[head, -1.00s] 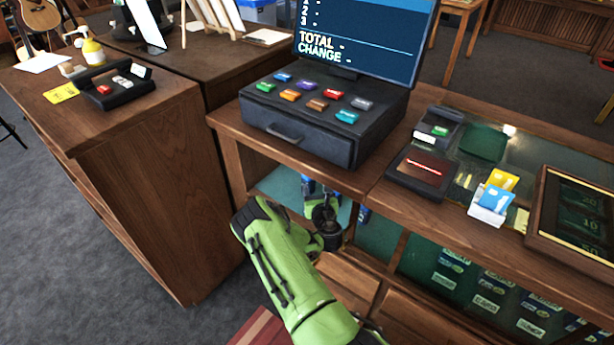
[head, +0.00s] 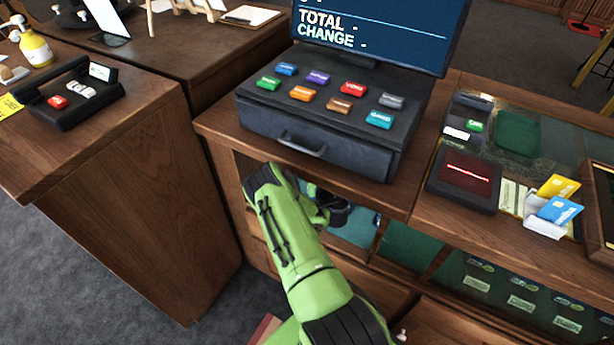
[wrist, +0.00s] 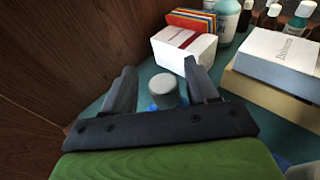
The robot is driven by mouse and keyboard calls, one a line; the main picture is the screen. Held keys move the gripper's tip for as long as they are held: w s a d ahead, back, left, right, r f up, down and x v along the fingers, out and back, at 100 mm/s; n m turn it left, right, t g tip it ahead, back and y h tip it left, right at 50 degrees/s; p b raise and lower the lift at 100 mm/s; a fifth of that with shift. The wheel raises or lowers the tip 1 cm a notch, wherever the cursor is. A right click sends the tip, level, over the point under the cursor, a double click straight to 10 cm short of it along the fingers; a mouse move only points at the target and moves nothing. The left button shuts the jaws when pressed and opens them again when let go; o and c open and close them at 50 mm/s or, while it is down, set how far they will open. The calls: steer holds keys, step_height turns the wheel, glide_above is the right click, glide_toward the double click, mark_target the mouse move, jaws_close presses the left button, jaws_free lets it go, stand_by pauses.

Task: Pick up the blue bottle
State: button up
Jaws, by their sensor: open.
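In the wrist view, a bottle with a round grey cap (wrist: 162,86) stands between the fingers of my gripper (wrist: 160,64). A little blue of the blue bottle (wrist: 154,107) shows below the cap, and the rest is hidden by my gripper. My gripper is open, with one finger on each side of the cap. I cannot tell whether either finger touches it. In the head view, my green arm reaches into the shelf under the counter, and the bottle cannot be made out there.
In the wrist view, a white box (wrist: 184,48), colourful packets (wrist: 190,20), a teal bottle (wrist: 228,20) and a white-and-tan box (wrist: 275,75) stand beyond. A wooden wall (wrist: 60,60) is close on the left. In the head view, the cash register (head: 325,115) sits above the shelf.

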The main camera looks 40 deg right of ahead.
steer(key=shift+s+r, duration=0.35)
steer(key=shift+s, duration=0.3)
steer(key=shift+c, duration=1.4)
steer(key=shift+w+f, duration=0.1)
steer(key=shift+w, duration=0.15)
steer(key=c, duration=0.4)
steer(key=shift+s, duration=0.1)
jaws_close()
